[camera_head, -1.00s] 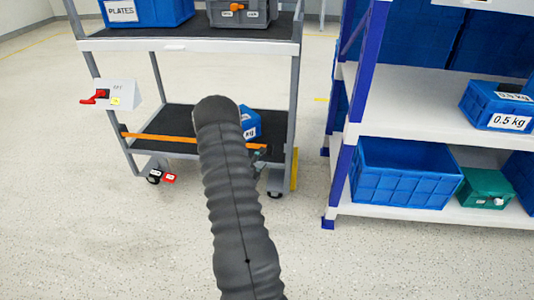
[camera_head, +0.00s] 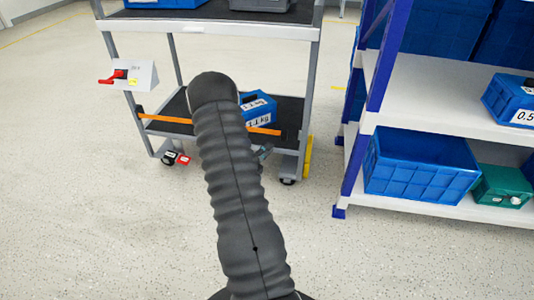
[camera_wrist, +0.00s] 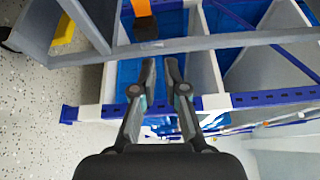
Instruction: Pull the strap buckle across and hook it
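An orange strap (camera_head: 167,119) runs across the front of the cart's lower shelf, from the left post toward the right post. My arm covers its middle. Its right end meets a dark buckle (camera_head: 291,134) near the right post. In the wrist view, a short piece of the orange strap (camera_wrist: 141,8) leads into the dark buckle (camera_wrist: 146,27) at the top, against the grey cart frame. My gripper (camera_wrist: 160,62) is open with a narrow, empty gap, apart from the buckle. Whether the buckle is hooked is too small to tell.
The grey cart (camera_head: 312,95) carries a blue box (camera_head: 257,108) on its lower shelf and a panel with a red switch handle (camera_head: 117,75) at left. A blue-and-white rack (camera_head: 369,125) with blue bins stands close at right. The floor in front is clear.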

